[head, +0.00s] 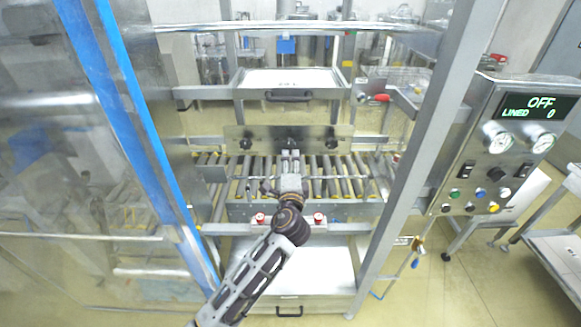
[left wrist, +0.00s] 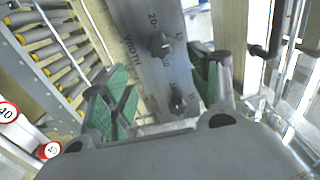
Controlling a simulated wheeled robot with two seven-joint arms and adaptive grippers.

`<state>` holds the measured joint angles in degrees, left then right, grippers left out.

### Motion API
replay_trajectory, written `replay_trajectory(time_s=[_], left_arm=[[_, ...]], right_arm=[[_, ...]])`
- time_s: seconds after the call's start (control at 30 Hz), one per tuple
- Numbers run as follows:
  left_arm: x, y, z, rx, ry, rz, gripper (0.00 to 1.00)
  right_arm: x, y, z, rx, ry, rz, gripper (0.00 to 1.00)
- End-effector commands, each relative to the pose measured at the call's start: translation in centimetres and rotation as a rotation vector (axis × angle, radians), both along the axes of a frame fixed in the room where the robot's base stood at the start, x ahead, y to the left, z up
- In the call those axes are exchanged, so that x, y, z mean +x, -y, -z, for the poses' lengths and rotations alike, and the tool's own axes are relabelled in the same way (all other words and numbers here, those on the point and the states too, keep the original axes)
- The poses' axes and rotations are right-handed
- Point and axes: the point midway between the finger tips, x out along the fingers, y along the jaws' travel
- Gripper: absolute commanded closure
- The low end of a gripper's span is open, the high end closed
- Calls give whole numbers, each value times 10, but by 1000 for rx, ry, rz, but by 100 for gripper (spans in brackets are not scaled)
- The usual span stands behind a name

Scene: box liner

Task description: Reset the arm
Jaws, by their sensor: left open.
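My left arm reaches in from the lower left in the head view, and its gripper (head: 290,160) is over the roller conveyor (head: 325,178) inside the machine frame. The same plate (head: 265,134) shows behind the gripper in the head view. My right gripper is in neither view.
A control panel (head: 515,130) at the right reads OFF, LINED 0. A grey post (head: 415,140) and a blue-edged clear door (head: 135,120) flank the machine opening. Red buttons (head: 318,218) sit on the front rail. A white drawer (head: 290,80) is above the conveyor.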

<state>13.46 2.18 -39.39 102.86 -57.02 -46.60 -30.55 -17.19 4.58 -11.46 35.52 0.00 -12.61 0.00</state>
Motion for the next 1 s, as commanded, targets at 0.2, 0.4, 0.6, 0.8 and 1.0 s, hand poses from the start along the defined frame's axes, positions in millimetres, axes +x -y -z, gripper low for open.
replay_trajectory(time_s=[0.2,0.4,0.6,0.8,1.0], left_arm=[[0,0,0,0,0,0,39],[-1,-3,3,-12,-9,-5,39],[-9,-25,22,-103,-80,-48,39],[-31,-66,60,-285,-221,-139,39],[-64,-108,102,-478,-374,-251,39]], right_arm=[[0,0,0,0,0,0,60],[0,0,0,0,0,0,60],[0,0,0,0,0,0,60],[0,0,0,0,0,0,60],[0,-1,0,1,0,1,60]])
